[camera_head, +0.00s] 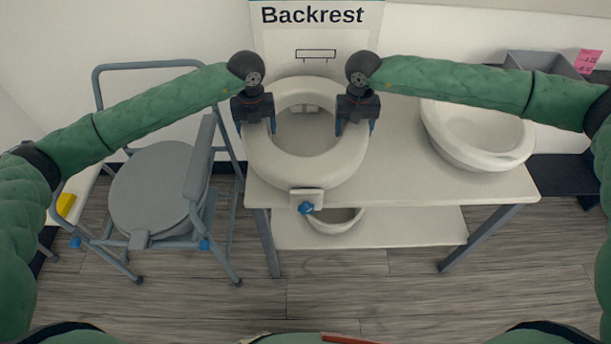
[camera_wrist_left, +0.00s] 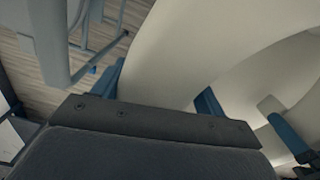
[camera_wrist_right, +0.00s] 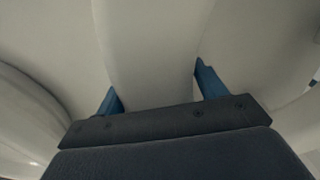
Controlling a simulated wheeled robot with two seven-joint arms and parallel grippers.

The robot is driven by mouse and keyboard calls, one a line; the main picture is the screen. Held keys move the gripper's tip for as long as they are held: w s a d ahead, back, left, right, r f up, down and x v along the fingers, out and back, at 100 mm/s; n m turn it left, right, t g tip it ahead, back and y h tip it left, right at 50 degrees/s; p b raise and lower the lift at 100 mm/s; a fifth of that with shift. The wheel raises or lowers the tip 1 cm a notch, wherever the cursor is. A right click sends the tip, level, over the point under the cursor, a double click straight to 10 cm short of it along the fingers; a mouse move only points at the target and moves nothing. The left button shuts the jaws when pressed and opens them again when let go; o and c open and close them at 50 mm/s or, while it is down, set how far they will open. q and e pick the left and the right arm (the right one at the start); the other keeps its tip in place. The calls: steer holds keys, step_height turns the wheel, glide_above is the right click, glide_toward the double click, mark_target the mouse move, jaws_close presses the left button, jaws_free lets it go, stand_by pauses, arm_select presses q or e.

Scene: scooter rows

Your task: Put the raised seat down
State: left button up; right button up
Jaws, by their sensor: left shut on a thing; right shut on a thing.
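The raised seat (camera_head: 307,167) is a thick cream-white ring with a white clamp and blue knob (camera_head: 306,205) at its front. It is at the left end of a white table, below the Backrest sign in the picture. I cannot tell whether it touches the tabletop. My left gripper (camera_head: 256,128) is shut on the ring's left side. My right gripper (camera_head: 356,127) is shut on its right side. The ring's wall (camera_wrist_left: 185,50) lies between the blue fingers in the left wrist view, and likewise in the right wrist view (camera_wrist_right: 150,55).
A second white seat (camera_head: 480,135) is at the table's right end. Bare white tabletop (camera_head: 400,165) lies between the two. A grey commode chair (camera_head: 160,190) stands left of the table. A white bowl-like thing (camera_head: 335,220) is on the lower shelf. A grey bin (camera_head: 545,65) is at the back right.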

arm_select(q)
steer(key=shift+f+b, duration=0.5)
steer(key=shift+f, duration=0.1)
arm_select(e)
steer(key=shift+f, duration=0.6)
arm_select(q)
steer(key=o, duration=1.7)
arm_select(e)
steer(key=o, duration=1.7)
arm_select(q)
step_height(320, 180, up, 12)
steer(key=shift+f, duration=0.1)
arm_select(e)
steer(key=shift+r, duration=0.6)
step_height(320, 180, up, 11)
steer(key=shift+f, duration=0.1)
arm_select(q)
steer(key=shift+r, duration=0.2)
